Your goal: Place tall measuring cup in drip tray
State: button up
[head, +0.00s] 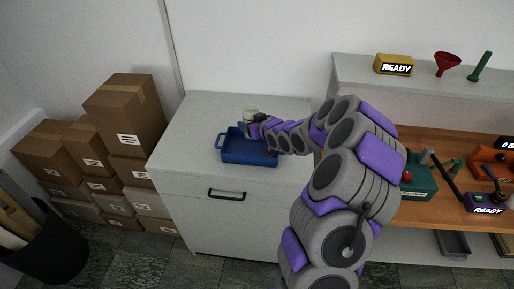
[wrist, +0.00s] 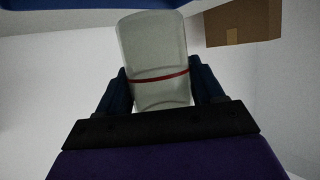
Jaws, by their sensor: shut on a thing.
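The tall measuring cup (wrist: 155,60) is a clear, whitish cylinder with a red band around it. In the wrist view it stands between the two fingers of my gripper (wrist: 163,92), which are shut on it. In the head view the cup (head: 250,114) shows small and pale at the end of my arm. My gripper (head: 246,127) is there over the back edge of the drip tray. The blue drip tray (head: 246,159) has a loop handle on its left and sits on the grey cabinet. I cannot tell whether the cup touches the tray.
The cabinet top (head: 196,118) is clear around the tray. Cardboard boxes (head: 124,115) are stacked at the left, beside a black bin (head: 48,243). At the right, a wooden bench (head: 440,207) carries presses, and a shelf holds a yellow READY box (head: 394,64) and a red funnel (head: 446,63).

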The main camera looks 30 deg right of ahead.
jog(key=f, duration=0.4)
jog(key=shift+w+a+f+b, duration=0.1)
jog(key=shift+a+f+b, duration=0.15)
jog(key=shift+a+b, duration=0.1)
jog(key=shift+d+f, duration=0.3)
jog(key=shift+f, duration=0.15)
jog(key=f, duration=0.3)
jog(key=shift+d+f, duration=0.1)
jog(key=shift+d, duration=0.25)
jog(key=shift+a, duration=0.45)
jog(key=o, duration=0.7)
jog(key=shift+f, duration=0.1)
jog(key=shift+c, duration=0.2)
jog(key=o, duration=0.4)
jog(key=shift+d, duration=0.3)
